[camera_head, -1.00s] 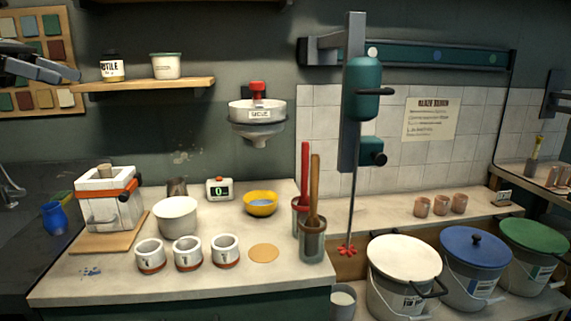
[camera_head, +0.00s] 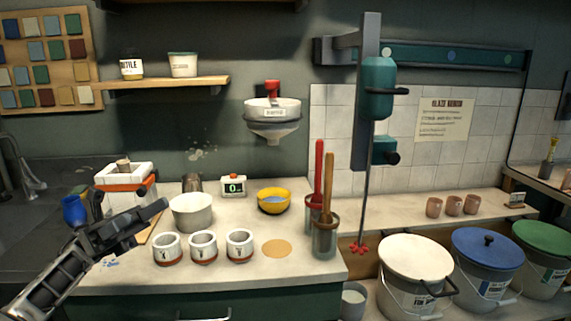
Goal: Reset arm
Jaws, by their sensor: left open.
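My left gripper (camera_head: 150,218) comes in from the lower left on its dark arm. It is open with nothing between its fingers. It shows in front of the left end of the counter (camera_head: 250,270), left of the white bowl (camera_head: 191,213) and the nearest small white cup (camera_head: 167,248). The gripper and arm hide part of the wooden board and the lower part of the white plaster box (camera_head: 126,175). Whether it touches anything is hard to tell, but it looks raised above the counter. My right gripper is not in view.
White cups with brown bases, a yellow bowl (camera_head: 274,201), a scale (camera_head: 233,186) and a tool jar (camera_head: 325,238) stand on the counter. A mixer (camera_head: 378,88) hangs right of centre. Lidded buckets (camera_head: 415,259) stand at the right. The counter's front strip is clear.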

